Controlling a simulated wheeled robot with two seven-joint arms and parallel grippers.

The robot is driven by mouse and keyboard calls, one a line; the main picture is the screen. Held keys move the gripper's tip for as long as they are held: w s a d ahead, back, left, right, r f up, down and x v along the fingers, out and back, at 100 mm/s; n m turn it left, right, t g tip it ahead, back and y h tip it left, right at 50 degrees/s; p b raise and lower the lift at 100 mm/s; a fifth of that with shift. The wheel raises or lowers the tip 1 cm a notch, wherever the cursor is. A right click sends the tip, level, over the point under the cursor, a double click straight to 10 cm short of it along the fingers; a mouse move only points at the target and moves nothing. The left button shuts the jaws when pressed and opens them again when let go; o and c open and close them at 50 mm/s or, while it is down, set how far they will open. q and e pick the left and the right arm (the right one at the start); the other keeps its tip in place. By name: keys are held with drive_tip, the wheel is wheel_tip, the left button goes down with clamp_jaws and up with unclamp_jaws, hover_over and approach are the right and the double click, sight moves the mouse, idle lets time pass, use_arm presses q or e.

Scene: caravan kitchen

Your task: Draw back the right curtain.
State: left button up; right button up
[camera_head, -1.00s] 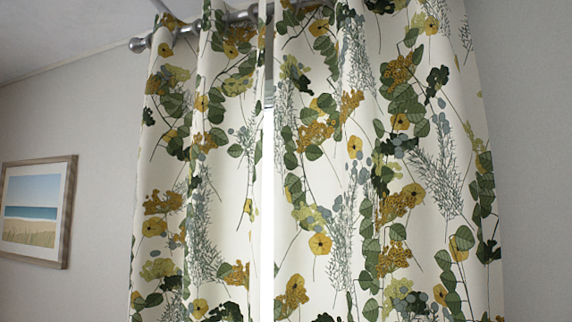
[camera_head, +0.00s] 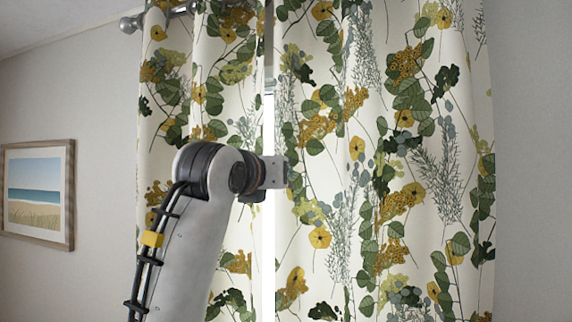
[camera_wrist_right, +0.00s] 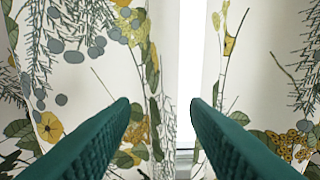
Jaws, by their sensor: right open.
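The right curtain (camera_head: 420,165), cream with green leaves and yellow flowers, hangs spread in the head view. The left curtain (camera_head: 215,90) has the same print. A narrow bright gap (camera_head: 268,255) runs between them. In the right wrist view, my right gripper's green fingers (camera_wrist_right: 160,103) are apart, facing the curtains. A leafy curtain edge (camera_wrist_right: 155,80) shows between the fingertips, and the bright gap (camera_wrist_right: 191,55) lies by the right-hand finger. Whether the fingers touch cloth cannot be told. A grey arm of mine crosses the left curtain in the head view; no fingers show there. My left gripper is not seen.
A metal curtain rail with a round end (camera_head: 130,24) runs along the top. A framed beach picture (camera_head: 38,195) hangs on the left wall. Bare wall (camera_head: 535,170) lies right of the right curtain.

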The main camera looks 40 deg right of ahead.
drive_tip(key=p+x, duration=0.3)
drive_tip(key=x, duration=0.5)
drive_tip(key=shift+d, duration=0.1)
drive_tip(key=shift+c, duration=0.2)
clamp_jaws()
